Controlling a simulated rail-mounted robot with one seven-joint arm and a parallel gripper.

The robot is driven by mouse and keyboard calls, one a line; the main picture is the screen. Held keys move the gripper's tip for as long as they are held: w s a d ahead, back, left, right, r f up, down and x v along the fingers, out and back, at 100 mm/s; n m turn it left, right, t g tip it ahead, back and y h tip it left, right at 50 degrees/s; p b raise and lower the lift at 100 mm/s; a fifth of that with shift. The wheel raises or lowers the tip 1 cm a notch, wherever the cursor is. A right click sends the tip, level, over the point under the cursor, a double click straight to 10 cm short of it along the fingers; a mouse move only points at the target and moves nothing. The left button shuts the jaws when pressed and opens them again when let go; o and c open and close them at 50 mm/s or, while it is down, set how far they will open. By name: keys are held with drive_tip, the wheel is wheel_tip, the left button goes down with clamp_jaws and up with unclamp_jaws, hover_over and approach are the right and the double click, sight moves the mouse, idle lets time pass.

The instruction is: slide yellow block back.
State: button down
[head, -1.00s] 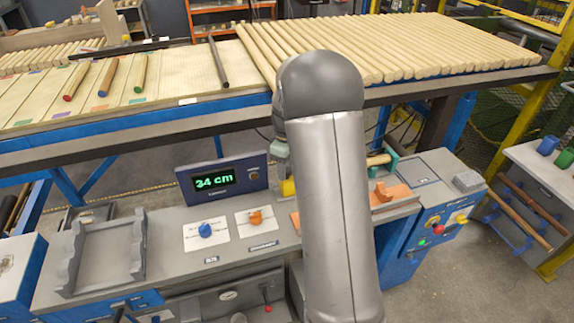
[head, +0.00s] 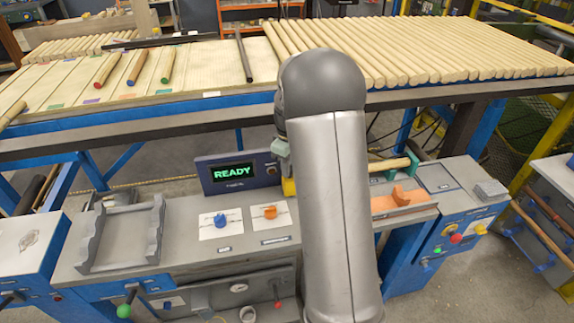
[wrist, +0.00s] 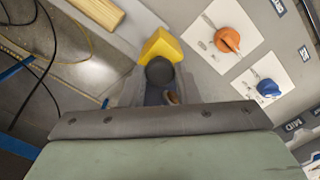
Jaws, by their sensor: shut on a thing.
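The yellow block (head: 289,187) shows as a small patch at the left edge of my arm in the head view, behind the bench's knobs. In the wrist view the yellow block (wrist: 163,45) sits just beyond my gripper (wrist: 160,85), against a dark round part. My gripper is shut at the block; the exact contact is hidden by the wrist body. In the head view most of my gripper and the block's right side are hidden behind my arm.
A display (head: 237,172) reading READY stands left of the block. A blue knob (head: 221,221) and an orange knob (head: 270,212) are in front. An orange cradle (head: 400,198) and a wooden rod (head: 388,165) lie to the right. An empty grey rack (head: 122,236) is at left.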

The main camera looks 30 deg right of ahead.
drive_tip(key=shift+a, duration=0.25)
drive_tip(key=c, duration=1.1)
unclamp_jaws()
drive_tip(key=shift+w+a, duration=0.1)
drive_tip(key=shift+r, duration=0.5)
wheel_tip(320, 180, up, 16)
drive_tip(key=shift+r, duration=0.2)
